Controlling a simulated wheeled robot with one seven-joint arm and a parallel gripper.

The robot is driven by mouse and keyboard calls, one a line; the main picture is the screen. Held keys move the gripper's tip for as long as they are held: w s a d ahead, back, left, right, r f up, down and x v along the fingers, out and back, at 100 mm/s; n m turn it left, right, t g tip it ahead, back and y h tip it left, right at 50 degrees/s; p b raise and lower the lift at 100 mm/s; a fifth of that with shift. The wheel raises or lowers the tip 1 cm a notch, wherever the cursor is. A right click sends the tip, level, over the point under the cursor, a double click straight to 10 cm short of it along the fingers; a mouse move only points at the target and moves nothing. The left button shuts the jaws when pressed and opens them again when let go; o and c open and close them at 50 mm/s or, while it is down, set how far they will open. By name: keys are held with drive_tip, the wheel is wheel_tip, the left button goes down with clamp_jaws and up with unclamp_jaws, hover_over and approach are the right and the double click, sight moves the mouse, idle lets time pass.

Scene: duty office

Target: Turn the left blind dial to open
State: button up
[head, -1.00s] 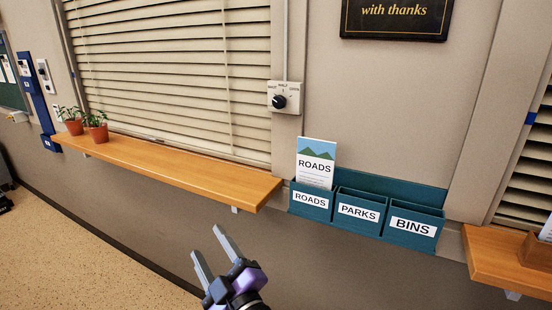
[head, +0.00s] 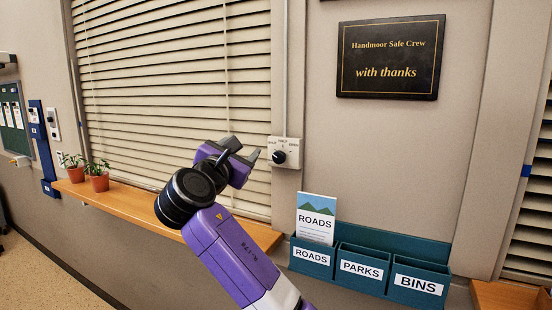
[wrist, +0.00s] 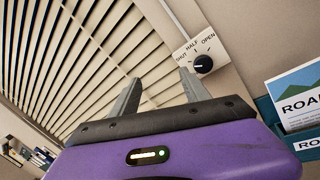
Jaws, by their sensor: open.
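The blind dial is a round black knob (head: 279,156) on a cream plate (head: 292,143) on the wall, right of the closed-looking slatted blind (head: 150,90). My gripper (head: 243,149) is in front of the blind, just left of the dial in the head view. In the wrist view its two fingers (wrist: 158,90) are apart and empty, with the knob beyond the right fingertip and not between them.
A wooden sill (head: 135,208) with two potted plants (head: 98,177) runs below the blind. A teal leaflet rack (head: 345,262) labelled ROADS, PARKS and BINS hangs below right of the dial. A black plaque (head: 390,57) is above right. The wall between is bare.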

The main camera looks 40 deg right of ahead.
sight(278, 157)
drive_tip(key=s+d+f+n+g+h, duration=0.1)
drive_tip(key=s+d+f+n+g, duration=0.1)
drive_tip(key=s+d+f+g, duration=0.15)
drive_tip(key=shift+n+g, duration=0.3)
drive_tip(key=shift+g, duration=0.05)
drive_tip(key=shift+p+x, duration=0.45)
drive_tip(key=shift+x, duration=3.4)
clamp_jaws()
